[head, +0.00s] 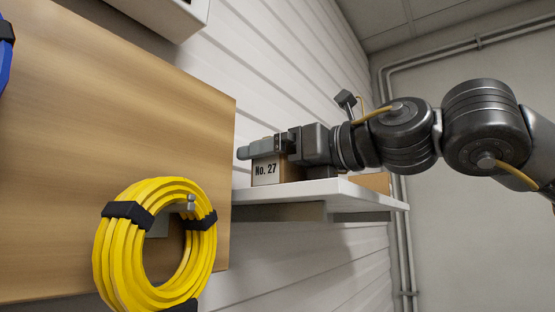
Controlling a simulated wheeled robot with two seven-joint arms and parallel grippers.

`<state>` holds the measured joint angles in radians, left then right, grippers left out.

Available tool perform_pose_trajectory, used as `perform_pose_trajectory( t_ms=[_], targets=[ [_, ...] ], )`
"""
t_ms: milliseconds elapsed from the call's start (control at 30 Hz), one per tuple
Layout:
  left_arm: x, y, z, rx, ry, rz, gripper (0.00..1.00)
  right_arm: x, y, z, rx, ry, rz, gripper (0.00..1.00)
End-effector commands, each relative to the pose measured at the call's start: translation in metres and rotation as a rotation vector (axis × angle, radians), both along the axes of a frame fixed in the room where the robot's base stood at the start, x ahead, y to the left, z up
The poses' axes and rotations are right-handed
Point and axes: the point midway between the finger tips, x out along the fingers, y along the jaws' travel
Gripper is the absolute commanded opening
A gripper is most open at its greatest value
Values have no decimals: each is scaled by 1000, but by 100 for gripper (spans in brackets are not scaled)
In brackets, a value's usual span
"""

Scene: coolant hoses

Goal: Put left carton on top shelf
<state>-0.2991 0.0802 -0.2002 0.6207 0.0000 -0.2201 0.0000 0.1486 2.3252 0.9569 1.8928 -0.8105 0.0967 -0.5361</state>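A carton with a white label reading "No. 27" (266,171) sits on a white shelf (310,190) on the slatted wall. My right gripper (262,149) reaches in from the right, with its fingers at the top of this carton. One finger lies across the carton's upper front; the other is hidden, so I cannot tell whether they grip it. A second brown carton (376,182) shows partly at the right end of the shelf, behind its edge. My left gripper is out of view.
A wooden board (110,110) fills the left side, with a yellow coiled hose (122,250) hung on a peg. A blue hose (5,62) shows at the left edge. A white box-like edge (175,14) juts out above. Pipes run along the right wall.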

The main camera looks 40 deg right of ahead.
Motion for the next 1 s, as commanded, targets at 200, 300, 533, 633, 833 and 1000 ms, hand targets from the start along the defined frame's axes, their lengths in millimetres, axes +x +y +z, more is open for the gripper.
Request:
perform_pose_trajectory(
  t_ms=[200,300,533,633,833,1000],
  targets=[
    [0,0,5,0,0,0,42,0,0,5,0,0,0,100],
    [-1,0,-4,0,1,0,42,-11,-3,2,0,-5,0,100],
    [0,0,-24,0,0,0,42,-57,-17,1,1,-7,-1,100],
    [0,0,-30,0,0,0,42,-77,-23,1,1,-6,-1,100],
    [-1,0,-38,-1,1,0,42,-105,-31,2,1,-2,0,100],
    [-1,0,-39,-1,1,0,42,-114,-34,3,0,0,0,100]
  ],
)
